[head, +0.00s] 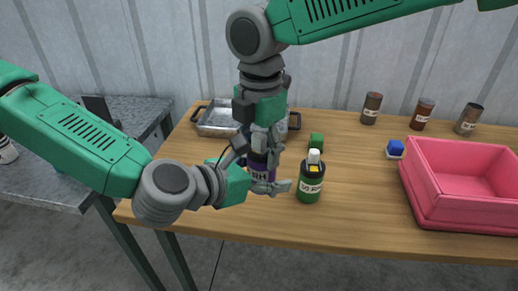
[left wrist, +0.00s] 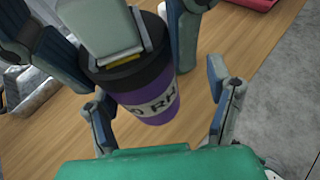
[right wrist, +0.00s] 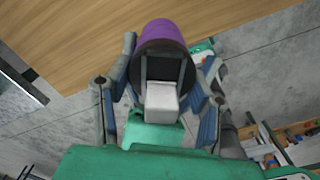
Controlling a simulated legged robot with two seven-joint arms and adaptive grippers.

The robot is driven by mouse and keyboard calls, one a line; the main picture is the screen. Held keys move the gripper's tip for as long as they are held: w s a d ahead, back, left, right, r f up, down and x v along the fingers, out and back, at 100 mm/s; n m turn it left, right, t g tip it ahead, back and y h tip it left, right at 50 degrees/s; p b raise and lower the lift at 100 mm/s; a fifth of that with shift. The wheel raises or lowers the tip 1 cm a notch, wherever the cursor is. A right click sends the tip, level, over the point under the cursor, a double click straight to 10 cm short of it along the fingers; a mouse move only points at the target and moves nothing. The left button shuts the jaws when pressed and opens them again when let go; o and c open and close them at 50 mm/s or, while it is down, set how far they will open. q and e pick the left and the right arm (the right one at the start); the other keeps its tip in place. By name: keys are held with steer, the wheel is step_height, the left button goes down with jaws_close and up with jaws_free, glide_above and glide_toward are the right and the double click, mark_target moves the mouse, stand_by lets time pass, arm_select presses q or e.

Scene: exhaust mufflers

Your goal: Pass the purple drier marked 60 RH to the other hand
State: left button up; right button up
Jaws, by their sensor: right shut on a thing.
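The purple drier (head: 261,172), with a dark cap and a pale label ending in RH, is held upright above the table. My right gripper (head: 262,140) comes down from above and is shut on its cap end. The purple drier also shows in the right wrist view (right wrist: 160,32) between my right fingers. My left gripper (head: 266,176) reaches in from the left at the drier's lower body. In the left wrist view the drier (left wrist: 150,100) is between my left fingers (left wrist: 158,98), which are spread wide, with a clear gap on the right side.
A green bottle (head: 311,180) with a white cap stands close right of the grippers. A metal tray (head: 216,120) lies behind. A pink bin (head: 450,205), a blue block (head: 395,148) and several brown jars (head: 371,108) are to the right.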

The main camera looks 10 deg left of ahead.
mark_target(255, 174)
arm_select(q)
steer(key=shift+a, duration=0.1)
steer(key=v, duration=0.7)
steer(key=s+a+f+m+g+y, duration=0.1)
steer(key=s+f+m+g, duration=0.1)
steer(key=s+f+m, duration=0.35)
steer(key=s+a+f+m+g+y, duration=0.1)
steer(key=s+f+m+g, duration=0.15)
steer(key=f, duration=0.55)
steer(key=s+a+f+m+g+y, duration=0.1)
steer(key=s+f+m, duration=0.2)
steer(key=f+m, duration=0.3)
steer(key=s+a+f+m+g+y, duration=0.2)
steer(key=s+a+f+m+y, duration=0.1)
steer(key=s+a+f+m, duration=0.2)
steer(key=s+a+f+m+g+y, duration=0.2)
steer(key=s+a+f+m, duration=0.3)
steer(key=a+m, duration=0.4)
steer(key=a+f+y, duration=0.1)
steer(key=a, duration=0.2)
steer(key=shift+s+f, duration=0.2)
steer(key=shift+s, duration=0.15)
steer(key=shift+s, duration=0.1)
